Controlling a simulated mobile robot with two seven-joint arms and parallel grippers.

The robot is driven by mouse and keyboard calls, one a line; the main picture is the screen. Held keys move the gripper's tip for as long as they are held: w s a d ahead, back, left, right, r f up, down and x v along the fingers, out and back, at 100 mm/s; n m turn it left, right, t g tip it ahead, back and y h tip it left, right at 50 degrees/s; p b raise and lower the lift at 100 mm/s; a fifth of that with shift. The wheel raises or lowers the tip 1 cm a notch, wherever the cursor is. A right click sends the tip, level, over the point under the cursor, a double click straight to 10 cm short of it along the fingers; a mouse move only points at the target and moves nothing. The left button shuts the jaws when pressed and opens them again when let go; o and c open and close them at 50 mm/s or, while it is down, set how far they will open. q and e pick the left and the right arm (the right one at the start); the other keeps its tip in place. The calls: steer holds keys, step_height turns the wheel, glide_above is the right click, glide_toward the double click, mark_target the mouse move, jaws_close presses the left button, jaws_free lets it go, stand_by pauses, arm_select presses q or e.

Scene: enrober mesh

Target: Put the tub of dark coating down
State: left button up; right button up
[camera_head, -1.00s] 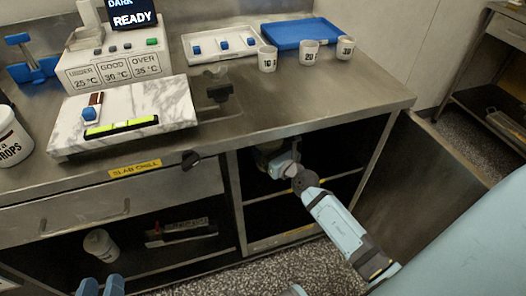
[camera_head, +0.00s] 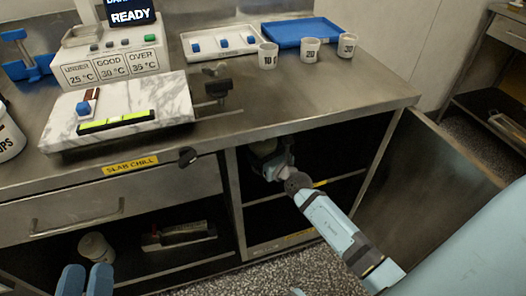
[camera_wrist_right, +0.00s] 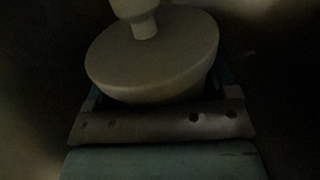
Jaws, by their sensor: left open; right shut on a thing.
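The tub is partly hidden in shadow under the counter edge. My left gripper (camera_head: 85,281) is open and empty at the lower left, in front of the lower cabinet.
A cabinet shelf (camera_head: 330,182) runs beside my right gripper. The open door (camera_head: 425,170) stands to the right. A pale container (camera_head: 96,247) sits in the left cabinet. The counter holds a marble slab (camera_head: 165,100), a blue tray (camera_head: 300,30) and three cups.

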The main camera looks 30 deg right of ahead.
steer(key=o, duration=1.2)
steer(key=shift+s+r, duration=0.1)
steer(key=shift+r, duration=0.1)
steer(key=s, duration=0.3)
steer(key=s+p, duration=0.1)
steer(key=s, duration=0.3)
steer(key=s+p, duration=0.1)
steer(key=s, duration=0.2)
steer(key=shift+s+d+f, duration=0.1)
steer(key=shift+s+d, duration=0.25)
steer(key=shift+d, duration=0.05)
arm_select(q)
steer(key=f, duration=0.1)
steer(key=a+f+g+y, duration=0.1)
steer(key=f, duration=0.1)
steer(key=shift+w+f+g+y, duration=0.1)
steer(key=shift+w+g+y, duration=0.1)
steer(key=shift+g+y, duration=0.1)
arm_select(e)
steer(key=shift+s, duration=0.55)
